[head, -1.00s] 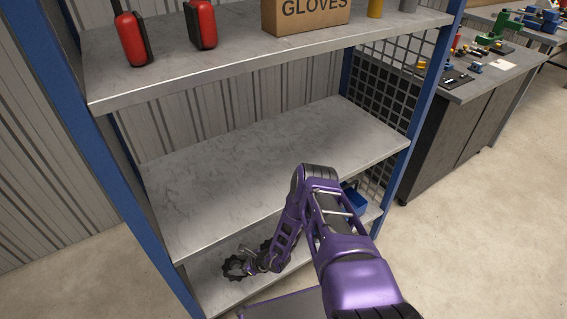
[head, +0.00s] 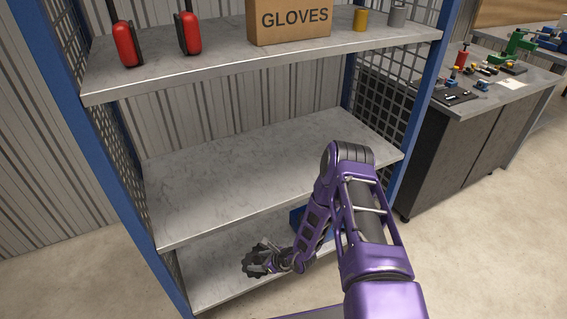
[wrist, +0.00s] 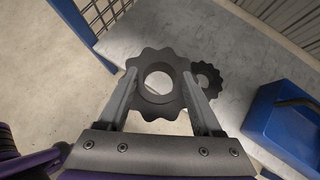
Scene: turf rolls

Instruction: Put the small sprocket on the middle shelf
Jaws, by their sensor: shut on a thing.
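My gripper (wrist: 160,100) is shut on a dark toothed sprocket (wrist: 157,62) with a round hole, one finger on each side. In the head view the held sprocket (head: 254,266) shows at the gripper (head: 270,263), in front of the bottom shelf and below the middle shelf. A second dark sprocket (wrist: 214,84) lies beyond it on the bottom shelf in the wrist view, partly hidden by the held one. It looks smaller but is farther away, so I cannot compare their true sizes. The middle shelf (head: 250,175) is bare where visible; my arm hides its right front.
A blue bin (wrist: 285,125) stands on the bottom shelf (head: 205,278), right of the sprockets in the wrist view. The top shelf (head: 200,70) carries red-and-black items, a gloves box (head: 290,22) and small cylinders. Blue posts (head: 110,150) and mesh sides bound the rack.

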